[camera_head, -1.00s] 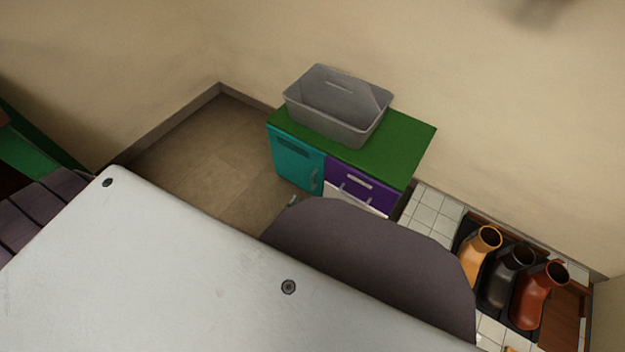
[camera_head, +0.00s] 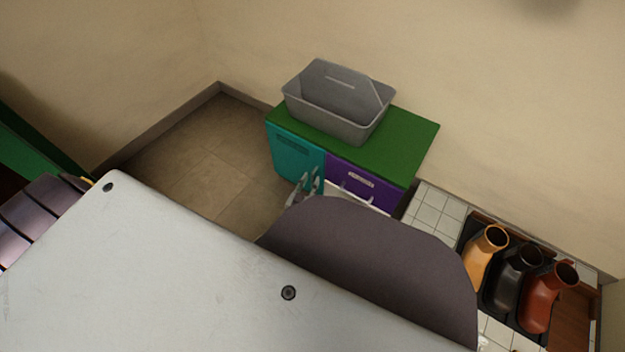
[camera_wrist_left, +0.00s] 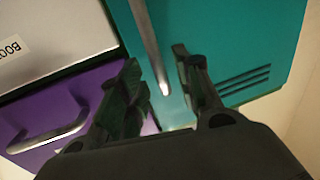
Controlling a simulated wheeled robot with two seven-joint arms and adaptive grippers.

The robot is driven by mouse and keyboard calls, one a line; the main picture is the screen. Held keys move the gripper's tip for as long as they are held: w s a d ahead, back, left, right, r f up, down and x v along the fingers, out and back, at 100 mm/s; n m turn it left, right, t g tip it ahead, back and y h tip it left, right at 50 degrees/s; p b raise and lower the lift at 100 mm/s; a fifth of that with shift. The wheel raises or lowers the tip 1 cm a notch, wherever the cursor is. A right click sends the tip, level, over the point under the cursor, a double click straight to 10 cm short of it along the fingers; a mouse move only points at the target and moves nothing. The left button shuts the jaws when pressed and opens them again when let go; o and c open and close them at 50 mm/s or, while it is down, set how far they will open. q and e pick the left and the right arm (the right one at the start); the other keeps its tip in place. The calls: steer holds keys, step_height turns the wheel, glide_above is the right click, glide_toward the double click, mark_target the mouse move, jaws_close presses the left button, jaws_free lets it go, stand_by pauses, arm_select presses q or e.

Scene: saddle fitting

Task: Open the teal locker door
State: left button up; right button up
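The teal locker door (camera_head: 293,160) is on the left of the green-topped locker's front and looks shut. It fills the upper right of the left wrist view (camera_wrist_left: 225,40), with its vent slots. Its grey bar handle (camera_wrist_left: 148,40) reaches down between the fingers of my left gripper (camera_wrist_left: 156,62). The fingers are open, one on each side of the handle; I cannot tell whether either touches it. In the head view my left gripper (camera_head: 304,188) shows only its fingertips at the door's lower right; my own body hides the rest. My right gripper is out of view.
A purple drawer (camera_head: 360,184) with a handle is right of the door, and a white front (camera_wrist_left: 50,35) also shows. A grey caddy (camera_head: 335,105) stands on the green top. Several boots (camera_head: 515,270) stand at the right. The floor left of the locker is clear.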

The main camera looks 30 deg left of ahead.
arm_select(q)
steer(key=shift+w+a+b, duration=0.1)
steer(key=shift+w+b, duration=0.35)
steer(key=shift+w, duration=0.95)
jaws_close()
